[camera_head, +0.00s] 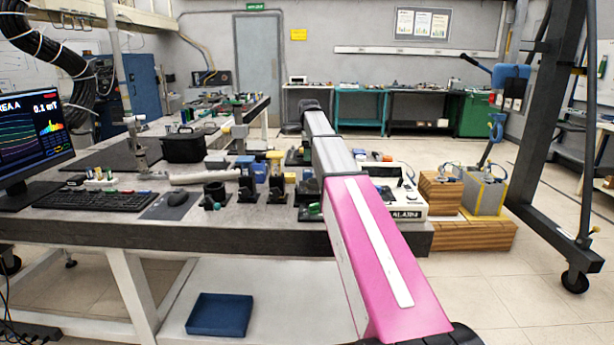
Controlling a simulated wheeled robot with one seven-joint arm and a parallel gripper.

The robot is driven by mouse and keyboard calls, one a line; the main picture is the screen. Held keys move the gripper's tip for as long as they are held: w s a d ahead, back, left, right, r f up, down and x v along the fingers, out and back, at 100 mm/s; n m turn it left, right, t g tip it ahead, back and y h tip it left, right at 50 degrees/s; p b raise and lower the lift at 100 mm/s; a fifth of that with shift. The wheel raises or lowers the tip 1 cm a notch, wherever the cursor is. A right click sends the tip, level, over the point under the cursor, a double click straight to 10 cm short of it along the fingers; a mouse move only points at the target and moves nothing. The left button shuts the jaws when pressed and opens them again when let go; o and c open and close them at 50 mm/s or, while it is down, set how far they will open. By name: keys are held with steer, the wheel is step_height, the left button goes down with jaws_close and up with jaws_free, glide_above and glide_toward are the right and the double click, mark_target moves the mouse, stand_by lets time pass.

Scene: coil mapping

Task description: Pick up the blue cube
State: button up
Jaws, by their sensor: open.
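Several small blue pieces stand among the parts on the grey workbench (290,236). One small blue block (260,171) shows near the middle, close to yellow and black parts. It is too small to tell whether it is the blue cube. My pink and grey arm (375,255) reaches up and away over the front edge of the bench, right of that block. My gripper is not visible; the arm's far end is dark and no fingers show. The arm hides part of the bench behind it.
Black holders (247,190), a black bin (183,147), a keyboard (90,200) and a monitor (30,125) crowd the bench. A white instrument (403,205) and wooden blocks (440,192) are right of my arm. A blue tray (220,315) lies on the lower shelf.

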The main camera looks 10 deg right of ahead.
mark_target(308, 171)
steer(key=f, duration=0.9)
steer(key=shift+s+a, duration=0.15)
steer(key=shift+a, duration=0.1)
steer(key=c, duration=1)
